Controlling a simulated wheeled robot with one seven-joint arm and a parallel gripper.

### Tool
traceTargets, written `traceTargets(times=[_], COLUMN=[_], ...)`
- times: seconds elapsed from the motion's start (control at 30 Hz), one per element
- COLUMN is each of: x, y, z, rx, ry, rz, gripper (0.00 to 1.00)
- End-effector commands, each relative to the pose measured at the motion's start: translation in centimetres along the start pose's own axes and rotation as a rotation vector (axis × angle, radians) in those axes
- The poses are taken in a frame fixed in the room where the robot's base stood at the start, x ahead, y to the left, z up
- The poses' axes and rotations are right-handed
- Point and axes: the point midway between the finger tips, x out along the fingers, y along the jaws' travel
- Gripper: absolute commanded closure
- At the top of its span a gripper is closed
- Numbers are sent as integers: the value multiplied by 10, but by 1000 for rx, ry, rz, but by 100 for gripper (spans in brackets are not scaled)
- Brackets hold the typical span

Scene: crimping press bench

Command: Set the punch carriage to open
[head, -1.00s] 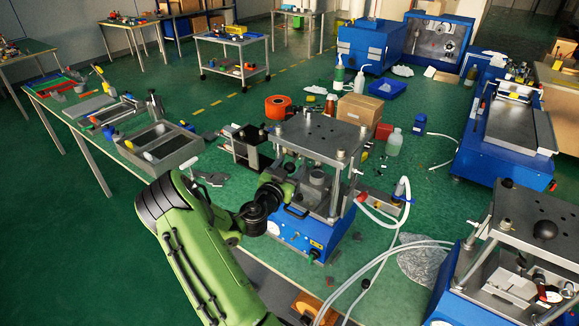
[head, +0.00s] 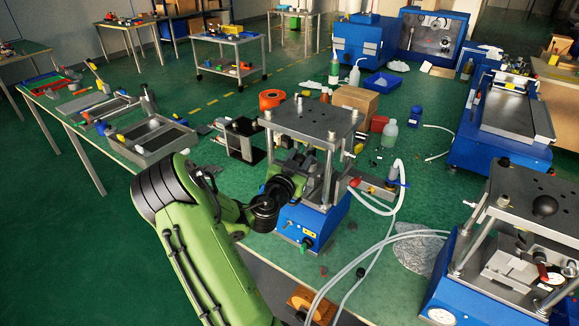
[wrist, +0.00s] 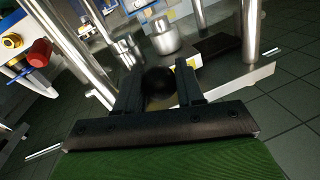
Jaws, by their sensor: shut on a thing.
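The press (head: 310,135) with a blue base stands at the middle of the bench, a grey top plate on steel posts. The punch carriage lies between the posts and is mostly hidden by my arm in the head view. In the wrist view a steel cylinder (wrist: 162,36) stands between the posts. My gripper (wrist: 157,72) is at the press's front, its two dark fingers on either side of a round black knob (wrist: 158,88), shut on it. The head view hides the fingertips. How the knob joins the carriage cannot be seen.
A red knob (wrist: 39,53) is at the left in the wrist view. White hoses (head: 385,208) run beside the press on the right. A second press (head: 515,240) stands front right. A black-topped stand (head: 240,140) is close on the left, and a cardboard box (head: 358,102) is behind.

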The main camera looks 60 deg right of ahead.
Motion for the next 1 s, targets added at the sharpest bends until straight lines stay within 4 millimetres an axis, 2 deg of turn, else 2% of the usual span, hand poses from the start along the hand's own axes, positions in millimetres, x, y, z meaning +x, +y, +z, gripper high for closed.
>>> traceTargets(times=[0.1,0.43,0.47,0.6,0.87,1.0], x=[-2,-3,-3,-3,-3,-18], y=[11,14,14,13,12,11], z=[-2,-5,-5,-5,-4,-1], rx=[1,-1,-1,-1,0,1], ry=[8,5,5,5,4,2], rz=[0,4,4,3,0,-4], gripper=[100,100,61,40,40,40])
